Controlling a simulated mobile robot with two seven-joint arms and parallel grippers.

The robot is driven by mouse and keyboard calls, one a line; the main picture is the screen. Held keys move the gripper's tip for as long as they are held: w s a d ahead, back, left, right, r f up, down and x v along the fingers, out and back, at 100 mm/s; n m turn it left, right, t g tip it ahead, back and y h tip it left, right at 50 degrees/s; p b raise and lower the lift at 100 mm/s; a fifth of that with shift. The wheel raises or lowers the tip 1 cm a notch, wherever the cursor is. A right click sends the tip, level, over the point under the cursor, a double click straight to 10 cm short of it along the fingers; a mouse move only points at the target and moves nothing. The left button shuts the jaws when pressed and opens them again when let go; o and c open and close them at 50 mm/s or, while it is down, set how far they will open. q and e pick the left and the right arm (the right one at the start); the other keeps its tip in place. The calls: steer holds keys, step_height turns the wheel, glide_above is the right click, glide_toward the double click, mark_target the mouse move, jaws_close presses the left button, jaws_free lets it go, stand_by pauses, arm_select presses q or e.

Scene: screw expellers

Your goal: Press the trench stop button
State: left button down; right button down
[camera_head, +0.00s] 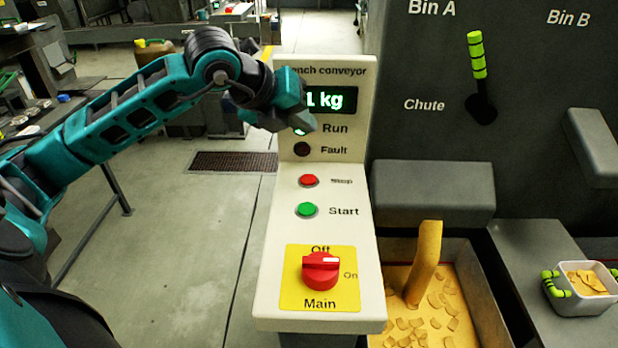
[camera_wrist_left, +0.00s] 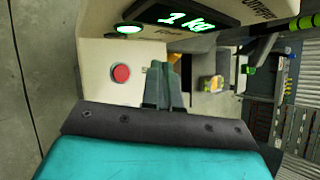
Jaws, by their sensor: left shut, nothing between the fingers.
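The trench conveyor panel (camera_head: 265,235) stands in the middle of the head view. Its red stop button (camera_head: 308,181) sits above the green start button (camera_head: 307,210). My left gripper (camera_head: 306,122) is shut and empty in front of the upper panel, by the Run lamp and above the stop button, apart from that button. It partly covers the display and the Run lamp. In the left wrist view the shut fingers (camera_wrist_left: 165,66) show just right of a red button (camera_wrist_left: 121,73), which looks like the stop button. My right gripper is not in view.
The dark Fault lamp (camera_head: 302,149) is just above the stop button. A red Main switch (camera_head: 320,271) on a yellow plate is below, its white mark toward On. A lever (camera_head: 478,60) and a trough (camera_head: 478,295) with yellow pieces are at right. Left of the panel is open floor.

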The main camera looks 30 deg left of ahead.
arm_select(q)
steer(key=b, duration=0.5)
glide_above(304, 180)
step_height(304, 180, down, 8)
steer(key=shift+r, duration=0.15)
steer(key=shift+f+b, duration=0.3)
steer(key=shift+f, duration=0.1)
stand_by(0.7)
steer(key=shift+f, duration=0.1)
stand_by(0.6)
steer(key=shift+f+b, duration=0.35)
steer(key=shift+b, duration=0.4)
